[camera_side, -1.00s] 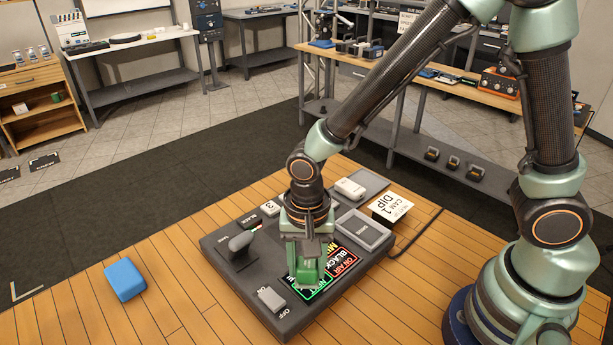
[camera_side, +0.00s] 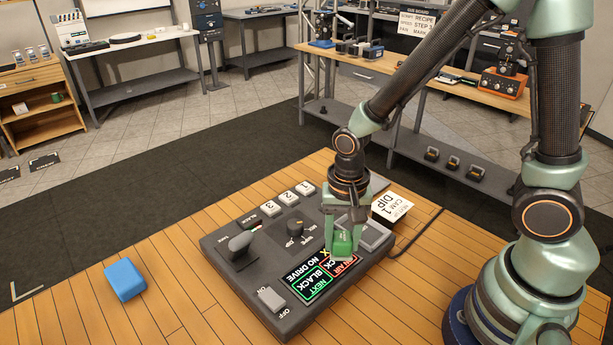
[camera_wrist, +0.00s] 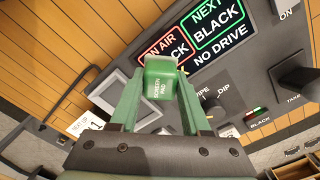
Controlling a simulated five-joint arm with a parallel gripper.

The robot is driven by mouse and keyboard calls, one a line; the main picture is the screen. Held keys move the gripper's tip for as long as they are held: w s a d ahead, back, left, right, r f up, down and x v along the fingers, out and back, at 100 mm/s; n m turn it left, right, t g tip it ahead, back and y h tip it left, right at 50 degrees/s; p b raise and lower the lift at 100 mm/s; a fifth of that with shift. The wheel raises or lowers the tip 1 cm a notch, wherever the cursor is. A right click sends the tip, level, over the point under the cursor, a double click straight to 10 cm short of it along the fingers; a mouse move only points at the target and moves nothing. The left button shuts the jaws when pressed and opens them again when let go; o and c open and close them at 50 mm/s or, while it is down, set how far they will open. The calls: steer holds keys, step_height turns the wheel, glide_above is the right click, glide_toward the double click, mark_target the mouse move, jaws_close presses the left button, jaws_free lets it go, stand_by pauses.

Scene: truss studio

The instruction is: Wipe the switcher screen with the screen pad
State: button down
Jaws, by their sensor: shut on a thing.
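The switcher (camera_side: 222,238) is a dark grey console on the wooden platform. Its screen (camera_side: 303,277) shows a green-framed NEXT BLACK box, a red-framed ON AIR box and NO DRIVE; it also shows in the wrist view (camera_wrist: 222,58). My gripper (camera_side: 343,236) is shut on the green screen pad (camera_side: 342,245), labelled SCREEN PAD in the wrist view (camera_wrist: 160,83). The pad is at the ON AIR end of the screen and covers part of it. Whether it touches the glass I cannot tell.
The console carries a lever (camera_side: 240,243), a knob (camera_side: 295,227), numbered buttons (camera_side: 286,199) and an ON/OFF switch (camera_side: 271,298). A blue block (camera_side: 125,279) lies to the left on the planks.

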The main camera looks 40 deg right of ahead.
steer(key=shift+r, duration=4.1)
